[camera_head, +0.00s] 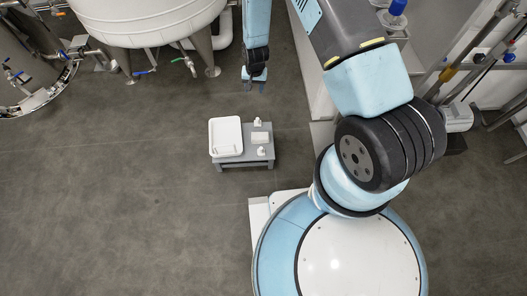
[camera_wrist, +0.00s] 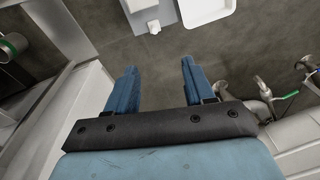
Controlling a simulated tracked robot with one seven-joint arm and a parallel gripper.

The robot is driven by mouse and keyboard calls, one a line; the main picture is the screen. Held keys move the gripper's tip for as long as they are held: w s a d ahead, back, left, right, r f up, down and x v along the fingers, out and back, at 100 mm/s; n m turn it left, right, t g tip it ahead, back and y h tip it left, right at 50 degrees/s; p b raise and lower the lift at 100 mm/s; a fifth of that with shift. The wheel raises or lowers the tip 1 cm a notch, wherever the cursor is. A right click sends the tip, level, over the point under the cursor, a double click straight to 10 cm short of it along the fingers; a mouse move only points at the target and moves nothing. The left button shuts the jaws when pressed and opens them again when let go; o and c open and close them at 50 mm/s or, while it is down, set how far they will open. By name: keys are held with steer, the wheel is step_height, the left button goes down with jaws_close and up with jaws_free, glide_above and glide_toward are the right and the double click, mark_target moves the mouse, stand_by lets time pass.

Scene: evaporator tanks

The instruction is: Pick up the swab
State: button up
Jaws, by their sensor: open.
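A small grey table (camera_head: 242,165) stands on the floor near the middle of the head view. On it are a small white item (camera_head: 257,122) at the back, a whitish box (camera_head: 260,137) and another small white item (camera_head: 261,151) at the front. I cannot tell which of these, if any, is the swab. My gripper (camera_head: 254,88) hangs beyond the table, pointing down, apart from everything on it. In the wrist view my gripper (camera_wrist: 158,66) has its two blue fingers spread with nothing between them. One small white item (camera_wrist: 153,27) shows ahead of the fingers at the top.
A white tray (camera_head: 226,137) fills the table's left side and shows in the wrist view (camera_wrist: 205,10). A large white tank (camera_head: 148,22) on legs stands behind left, with valves below. White panelling and pipework line the right. The floor left of the table is clear.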

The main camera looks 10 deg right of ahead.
steer(key=g, duration=0.1)
glide_above(261, 148)
step_height(261, 148, down, 21)
steer(key=shift+m+h, duration=0.3)
steer(key=f, duration=0.8)
steer(key=shift+a+f, duration=0.25)
steer(key=shift+a, duration=0.1)
steer(key=shift+d+f, duration=0.2)
steer(key=shift+f, duration=1.2)
steer(key=shift+d+f, duration=0.2)
steer(key=shift+f, duration=1.15)
steer(key=shift+c, duration=0.2)
jaws_close()
